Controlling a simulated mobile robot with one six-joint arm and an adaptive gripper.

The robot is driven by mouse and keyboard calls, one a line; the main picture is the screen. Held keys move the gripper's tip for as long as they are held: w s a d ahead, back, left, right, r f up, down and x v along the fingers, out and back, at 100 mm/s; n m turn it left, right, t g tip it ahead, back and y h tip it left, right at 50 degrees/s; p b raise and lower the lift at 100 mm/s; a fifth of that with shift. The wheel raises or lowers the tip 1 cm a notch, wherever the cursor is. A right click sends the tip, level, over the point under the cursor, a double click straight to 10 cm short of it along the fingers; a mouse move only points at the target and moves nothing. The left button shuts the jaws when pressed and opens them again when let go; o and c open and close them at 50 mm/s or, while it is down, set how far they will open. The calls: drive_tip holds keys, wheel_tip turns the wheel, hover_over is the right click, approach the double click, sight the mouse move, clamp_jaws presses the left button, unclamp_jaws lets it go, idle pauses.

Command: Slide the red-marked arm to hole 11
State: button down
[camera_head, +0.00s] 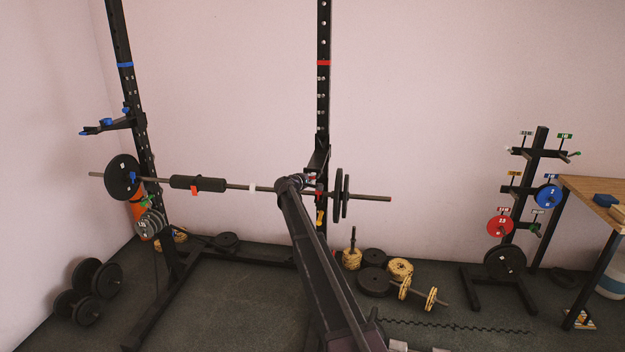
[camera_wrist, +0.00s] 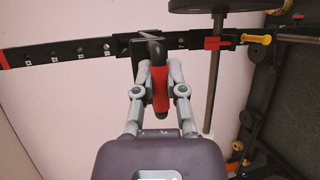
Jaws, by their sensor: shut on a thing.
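The red-marked arm is a black bracket (camera_wrist: 140,44) on the right-hand black upright (camera_head: 323,100), which carries a red band. In the head view the bracket (camera_head: 318,158) sits just above the barbell. In the wrist view the upright (camera_wrist: 66,53) lies sideways, with small hole numbers; 13 and 12 are toward the left and 7 is right of the bracket. My gripper (camera_wrist: 160,82) is shut on the bracket's red grip (camera_wrist: 160,95), one finger on each side. In the head view my gripper (camera_head: 303,183) is small and partly hidden by my arm.
A barbell (camera_head: 222,186) spans both uprights; its plate (camera_wrist: 225,4) and bar (camera_wrist: 215,75) are close right of my gripper. A red catch with a yellow handle (camera_wrist: 256,39) sits beside the bar. The left upright (camera_head: 128,80) carries a blue-marked arm (camera_head: 112,126). Weights lie on the floor.

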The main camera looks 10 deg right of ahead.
wheel_tip(320, 180, up, 14)
drive_tip(key=p, duration=1.3)
drive_tip(key=c, duration=0.7)
unclamp_jaws()
drive_tip(key=shift+f, duration=0.25)
